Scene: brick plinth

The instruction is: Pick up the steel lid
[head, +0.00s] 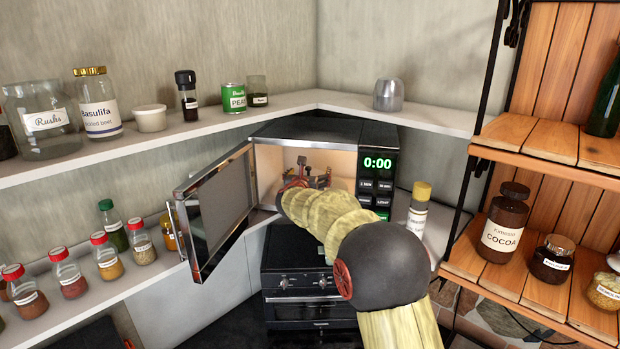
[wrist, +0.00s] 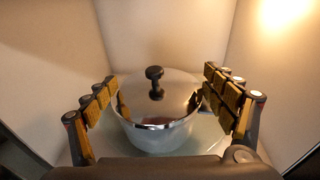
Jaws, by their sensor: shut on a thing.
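The steel lid (wrist: 180,92) is shiny, with a black knob on top. It sits on a steel pot (wrist: 155,138) inside the open microwave (head: 322,128). My gripper (wrist: 159,88) reaches into the microwave, with one padded finger on each side of the lid. The fingertips meet the lid's left and right edges, so it is shut on the lid, wide apart. I cannot tell any gap between lid and pot. In the head view my arm hides the lid and pot, and only part of the gripper (head: 308,178) shows.
The microwave door (head: 220,208) hangs open to the left. Microwave walls stand close on both sides. A shelf with jars (head: 150,140) runs above, and a black oven (head: 305,290) is below. A yellow-capped bottle (head: 419,208) stands right of the microwave.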

